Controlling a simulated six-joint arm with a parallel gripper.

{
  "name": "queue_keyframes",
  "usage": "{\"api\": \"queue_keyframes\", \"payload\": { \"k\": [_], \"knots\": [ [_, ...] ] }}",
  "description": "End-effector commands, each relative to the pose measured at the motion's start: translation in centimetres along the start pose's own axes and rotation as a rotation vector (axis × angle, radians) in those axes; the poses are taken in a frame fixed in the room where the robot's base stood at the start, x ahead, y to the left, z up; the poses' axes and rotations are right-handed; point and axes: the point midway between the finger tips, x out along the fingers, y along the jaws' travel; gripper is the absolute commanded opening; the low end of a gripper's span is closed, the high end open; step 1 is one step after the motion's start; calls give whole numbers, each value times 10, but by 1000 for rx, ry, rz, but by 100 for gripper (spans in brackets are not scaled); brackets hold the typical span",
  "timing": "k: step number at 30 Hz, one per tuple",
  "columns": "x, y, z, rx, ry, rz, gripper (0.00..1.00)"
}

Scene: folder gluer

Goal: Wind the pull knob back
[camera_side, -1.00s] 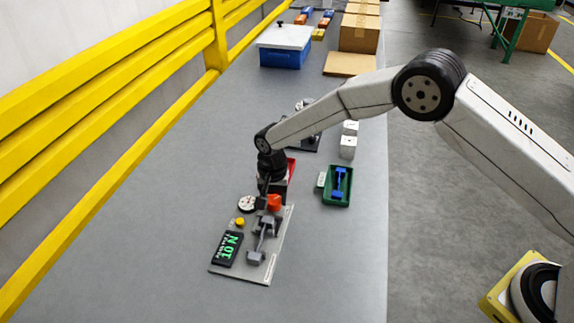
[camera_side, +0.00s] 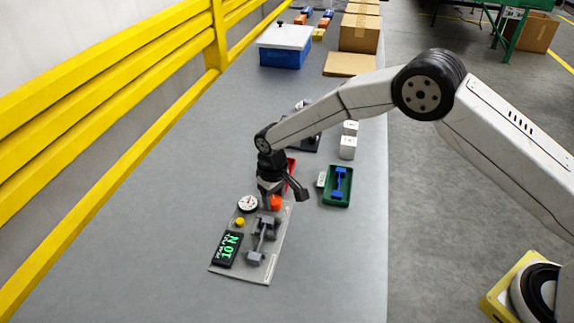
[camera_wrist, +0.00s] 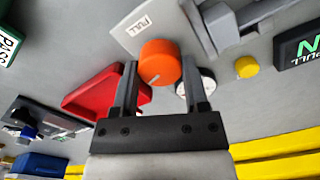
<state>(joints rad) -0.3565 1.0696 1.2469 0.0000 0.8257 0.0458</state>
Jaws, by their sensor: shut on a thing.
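The orange pull knob (camera_wrist: 160,62) is round with a pale mark on its face and sits between the two fingers of my gripper (camera_wrist: 161,75) in the wrist view. The fingers are closed on its sides. In the side view the knob (camera_side: 276,202) shows beside my gripper (camera_side: 269,199), at the far end of the grey plate (camera_side: 276,262). A "PULL" label shows near it in the wrist view. A grey clamp fixture (camera_side: 262,238) and a black display (camera_side: 227,249) with green text, seemingly 10 N, are on the plate.
A round dial gauge (camera_side: 247,204) and a yellow button (camera_side: 240,222) lie left of the knob. A red bin (camera_wrist: 95,95) stands close to the gripper. A green tray (camera_side: 337,198) with a blue part is to the right. The near bench is clear.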

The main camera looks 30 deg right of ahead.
Motion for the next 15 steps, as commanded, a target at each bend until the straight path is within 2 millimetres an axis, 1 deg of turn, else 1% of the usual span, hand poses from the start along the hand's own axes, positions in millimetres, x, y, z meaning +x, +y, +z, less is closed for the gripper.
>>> {"api": "queue_keyframes", "payload": {
  "k": [15],
  "knots": [
    [-1,0,-1,-491,2,1,0]
  ]
}}
